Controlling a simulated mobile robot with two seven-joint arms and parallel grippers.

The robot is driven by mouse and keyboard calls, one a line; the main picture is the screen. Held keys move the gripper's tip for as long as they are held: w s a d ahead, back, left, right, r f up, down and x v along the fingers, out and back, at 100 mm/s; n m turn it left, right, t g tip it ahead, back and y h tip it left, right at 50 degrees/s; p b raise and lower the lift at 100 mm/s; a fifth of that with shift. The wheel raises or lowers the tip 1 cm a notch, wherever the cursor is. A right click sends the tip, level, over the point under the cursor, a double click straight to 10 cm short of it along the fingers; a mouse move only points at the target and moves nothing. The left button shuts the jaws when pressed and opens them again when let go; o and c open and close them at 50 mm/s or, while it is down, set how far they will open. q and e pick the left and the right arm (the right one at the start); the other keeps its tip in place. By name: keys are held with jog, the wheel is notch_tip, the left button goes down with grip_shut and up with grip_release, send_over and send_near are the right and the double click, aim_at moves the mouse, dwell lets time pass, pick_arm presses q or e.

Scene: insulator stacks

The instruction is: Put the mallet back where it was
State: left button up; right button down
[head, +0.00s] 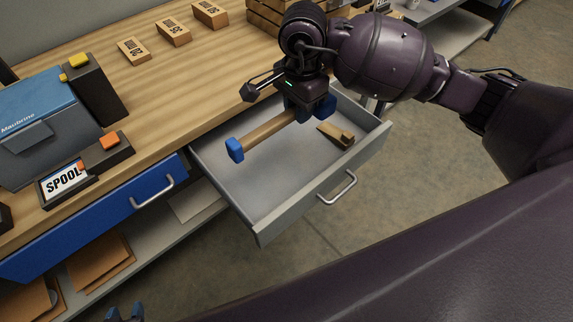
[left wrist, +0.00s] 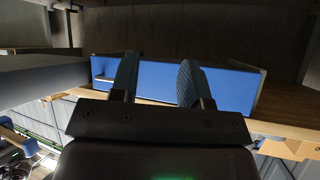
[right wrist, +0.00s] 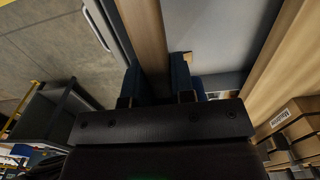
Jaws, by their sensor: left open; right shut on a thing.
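The mallet (head: 264,132) has a wooden handle and a blue block at its left end. It is over the open grey drawer (head: 239,190); I cannot tell if it touches the floor of the drawer. My right gripper (head: 303,110) is shut on the handle near its right end. In the right wrist view the handle (right wrist: 143,35) runs up from between the blue fingers. My left gripper (head: 125,314) shows only its blue fingertips at the bottom edge of the head view. It is open and empty in the left wrist view (left wrist: 155,85), with the blue drawer front beyond.
A small wooden piece (head: 336,134) lies in the right part of the drawer. A shut blue drawer (head: 100,225) is to the left. The workbench (head: 160,95) carries a spool sign (head: 64,183), labelled blocks (head: 173,32) and a wooden crate (head: 264,20). The drawer's front left is empty.

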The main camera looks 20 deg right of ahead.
jog(key=b, duration=0.2)
send_over(296, 167)
notch_tip(296, 167, down, 13)
jog(key=shift+f, duration=2.35)
jog(key=c, duration=1)
grip_release()
jog(key=shift+f, duration=0.1)
jog(key=shift+o, duration=0.2)
